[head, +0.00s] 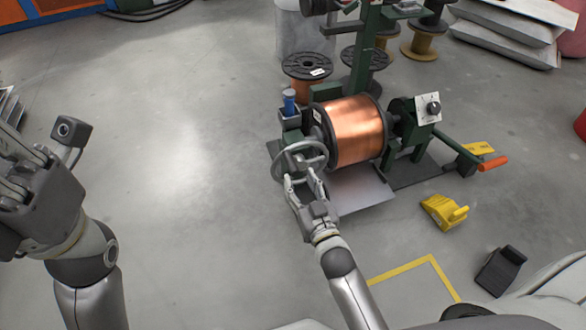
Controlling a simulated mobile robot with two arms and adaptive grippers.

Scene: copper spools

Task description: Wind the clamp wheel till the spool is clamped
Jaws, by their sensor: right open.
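The copper spool (355,132) sits in the green winding stand, between the left support and the right support with the dial plate. The clamp wheel (292,150), a grey spoked handwheel, is at the stand's left front. My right gripper (302,183) is open at the wheel's lower rim, with its fingertips close to it. I cannot tell whether they touch the rim. Whether the spool's end is pressed tight is hidden. My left gripper (15,185) is at the left edge, partly cut off, far from the stand; its fingertips are not clear.
A crank with an orange handle (493,163) sticks out at the stand's right. A yellow chock (443,211) and a black chock (500,270) lie on the floor. Dark-flanged spools (306,67) stand behind. Bags (510,40) are stacked at upper right. The floor at left centre is clear.

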